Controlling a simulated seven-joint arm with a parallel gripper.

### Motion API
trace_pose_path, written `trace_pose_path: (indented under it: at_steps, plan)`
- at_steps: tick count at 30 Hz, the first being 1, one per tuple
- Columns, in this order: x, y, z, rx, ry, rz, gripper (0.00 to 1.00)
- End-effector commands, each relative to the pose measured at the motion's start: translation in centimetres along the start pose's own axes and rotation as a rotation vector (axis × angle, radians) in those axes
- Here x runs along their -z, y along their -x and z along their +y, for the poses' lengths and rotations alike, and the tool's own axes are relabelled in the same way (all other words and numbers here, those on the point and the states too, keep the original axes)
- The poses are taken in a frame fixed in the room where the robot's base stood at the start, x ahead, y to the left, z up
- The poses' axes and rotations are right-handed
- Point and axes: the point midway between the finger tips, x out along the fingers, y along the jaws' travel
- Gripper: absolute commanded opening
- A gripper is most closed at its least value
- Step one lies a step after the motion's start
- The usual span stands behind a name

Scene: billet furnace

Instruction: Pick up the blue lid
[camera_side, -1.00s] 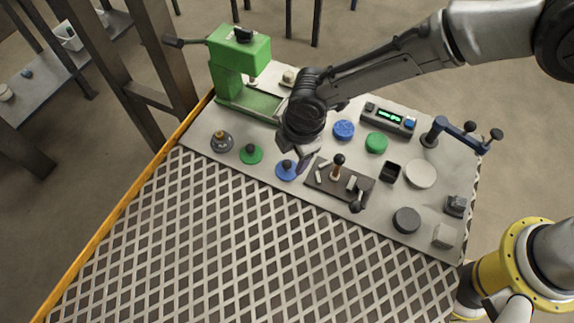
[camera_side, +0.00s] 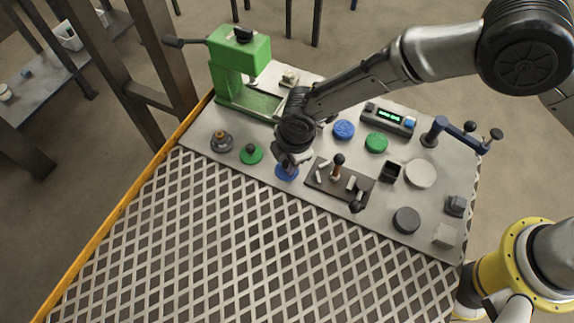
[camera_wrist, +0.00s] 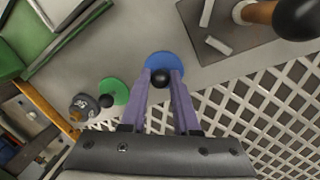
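The blue lid (camera_side: 285,174) is a flat disc lying on the light bench top near the mesh edge. In the side view my gripper is over it and hides its knob. In the wrist view the blue lid (camera_wrist: 168,62) has a round black knob at its centre. My gripper (camera_wrist: 162,72) is open, with one purple-grey finger on each side of the knob. A small gap shows between knob and fingers. How low the fingertips reach cannot be told. In the side view my gripper (camera_side: 288,164) points down at the lid.
A green lid (camera_side: 251,154) with a black knob and a grey weight-like piece (camera_side: 221,141) are left of the blue lid. A dark plate (camera_side: 325,180) with an upright handle lies close on the right. A green press (camera_side: 240,62) stands behind. White mesh (camera_side: 200,240) lies in front.

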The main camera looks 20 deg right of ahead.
Motion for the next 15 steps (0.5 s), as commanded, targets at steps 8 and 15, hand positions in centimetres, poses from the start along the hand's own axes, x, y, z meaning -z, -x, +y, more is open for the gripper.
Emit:
trace_pose_path:
  at_steps: [8, 15]
  plan:
    - [0.02, 0.05, 0.02, -0.001, 0.000, 0.000, 0.00]
    - [0.02, 0.12, 0.04, -0.001, 0.000, 0.001, 0.00]
